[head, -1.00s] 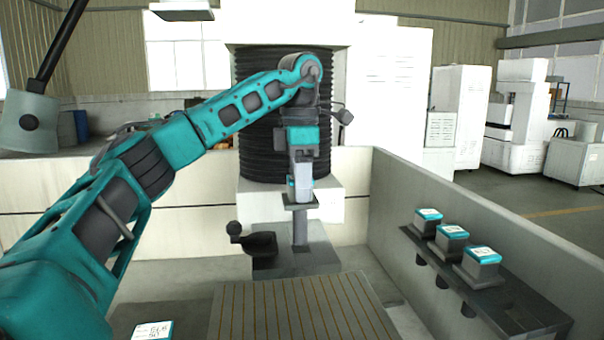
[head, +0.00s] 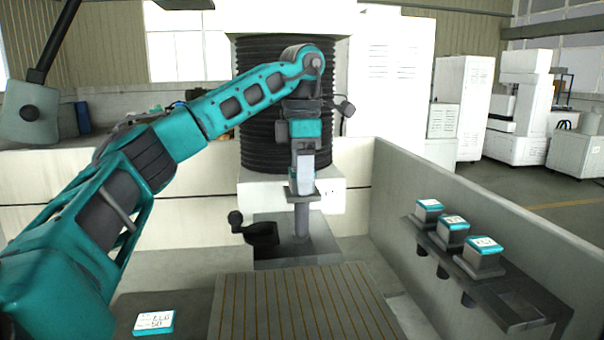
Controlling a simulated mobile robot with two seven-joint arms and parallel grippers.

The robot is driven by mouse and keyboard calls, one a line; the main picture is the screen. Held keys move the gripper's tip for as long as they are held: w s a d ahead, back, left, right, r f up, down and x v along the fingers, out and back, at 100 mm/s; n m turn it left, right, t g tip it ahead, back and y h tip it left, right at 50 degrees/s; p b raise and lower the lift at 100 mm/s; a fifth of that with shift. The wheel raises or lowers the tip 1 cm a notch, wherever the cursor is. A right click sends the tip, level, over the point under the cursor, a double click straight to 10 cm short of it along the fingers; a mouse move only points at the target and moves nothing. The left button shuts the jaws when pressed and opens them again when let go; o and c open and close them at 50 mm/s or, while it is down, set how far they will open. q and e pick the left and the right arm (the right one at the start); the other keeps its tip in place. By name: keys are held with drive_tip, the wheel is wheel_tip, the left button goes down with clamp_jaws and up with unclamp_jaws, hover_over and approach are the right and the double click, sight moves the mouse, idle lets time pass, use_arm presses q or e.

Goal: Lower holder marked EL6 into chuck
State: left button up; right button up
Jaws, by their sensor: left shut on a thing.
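My left gripper (head: 304,178) is shut on a holder (head: 302,215), which has a flat grey plate on top and a grey shank hanging below. The holder looks upright. A dark round chuck (head: 262,234) with a ball-ended lever sits on a grey block (head: 297,252), just left of the shank in the picture. I cannot tell how far the shank's lower end is from the block. No EL6 mark is readable on the held holder. My right gripper is not in view.
Several holders with teal-edged labels, such as the nearest one (head: 481,250), stand in a rack (head: 510,300) along the right wall (head: 470,205). A label card (head: 154,322) lies at the lower left. A slotted table (head: 300,305) in front is clear.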

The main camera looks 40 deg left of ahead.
sight(302, 213)
use_arm(q)
drive_tip(key=shift+f, duration=0.25)
idle(0.4)
drive_tip(key=shift+f+b, duration=0.35)
drive_tip(key=shift+f, duration=0.4)
drive_tip(key=shift+f+b, duration=0.7)
drive_tip(key=shift+f, duration=0.9)
drive_tip(key=shift+f+b, duration=0.35)
drive_tip(key=shift+f, duration=1.05)
